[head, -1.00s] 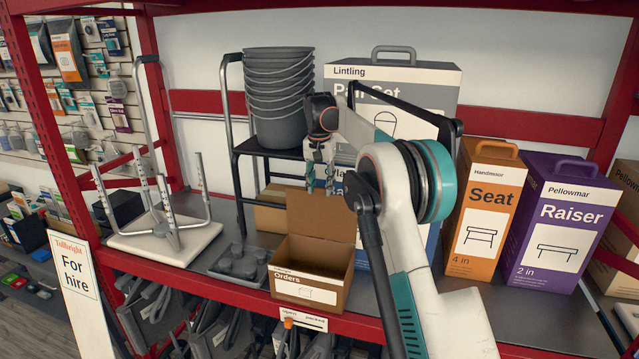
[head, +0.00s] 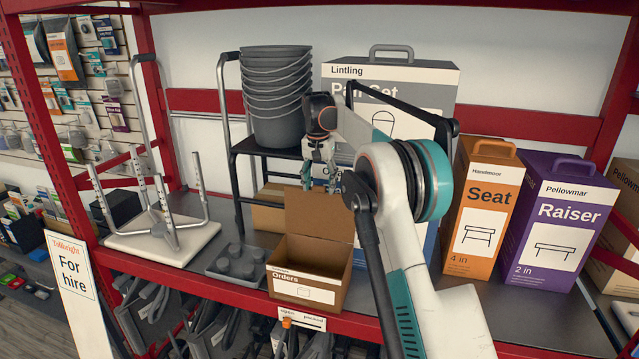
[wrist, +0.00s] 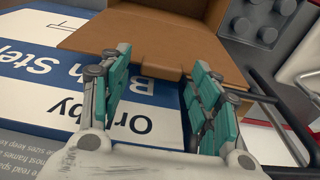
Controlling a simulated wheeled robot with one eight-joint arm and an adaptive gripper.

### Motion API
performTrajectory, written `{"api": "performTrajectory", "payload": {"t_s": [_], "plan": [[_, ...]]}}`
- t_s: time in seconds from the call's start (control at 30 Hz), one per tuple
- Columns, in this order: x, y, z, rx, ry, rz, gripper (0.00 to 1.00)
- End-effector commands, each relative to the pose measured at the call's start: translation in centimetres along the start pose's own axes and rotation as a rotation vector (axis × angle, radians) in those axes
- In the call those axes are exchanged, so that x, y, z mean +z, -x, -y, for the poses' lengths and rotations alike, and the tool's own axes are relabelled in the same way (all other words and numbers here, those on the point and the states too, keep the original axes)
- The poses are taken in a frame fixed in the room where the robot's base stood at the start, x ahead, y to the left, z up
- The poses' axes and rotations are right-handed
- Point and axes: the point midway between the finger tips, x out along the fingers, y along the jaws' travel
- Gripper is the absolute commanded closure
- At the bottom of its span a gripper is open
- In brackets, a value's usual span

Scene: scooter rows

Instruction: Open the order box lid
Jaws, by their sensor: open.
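The order box (head: 306,290) is a brown cardboard box with a white "Orders" label, near the shelf's front edge. Its lid (head: 318,215) stands up from the back of the box, and the inside is open to view. My gripper (head: 324,184) is open and empty, just behind and above the lid's top edge. In the wrist view the lid (wrist: 150,42) lies beyond the two teal fingers of my gripper (wrist: 152,65), its edge close to the fingertips. I cannot tell whether they touch.
A blue-and-white box (wrist: 40,85) stands close behind the lid. A grey studded tray (head: 238,262) sits left of the order box. A black step frame with stacked grey buckets (head: 277,100) stands behind. Orange (head: 482,210) and purple (head: 560,225) boxes stand at right.

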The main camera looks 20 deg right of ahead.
Motion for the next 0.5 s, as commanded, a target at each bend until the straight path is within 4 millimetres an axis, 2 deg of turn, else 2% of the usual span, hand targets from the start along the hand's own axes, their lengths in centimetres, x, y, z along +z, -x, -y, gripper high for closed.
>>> {"api": "performTrajectory", "payload": {"t_s": [0.17, 0.27, 0.5], "plan": [[0.0, 0.5, 0.0, 0.0, 0.0, 0.0, 0.43], [0.0, 1.7, 0.0, 0.0, 0.0, 0.0, 0.43], [0.0, 6.6, 0.0, 0.0, 0.0, 0.0, 0.43]]}}
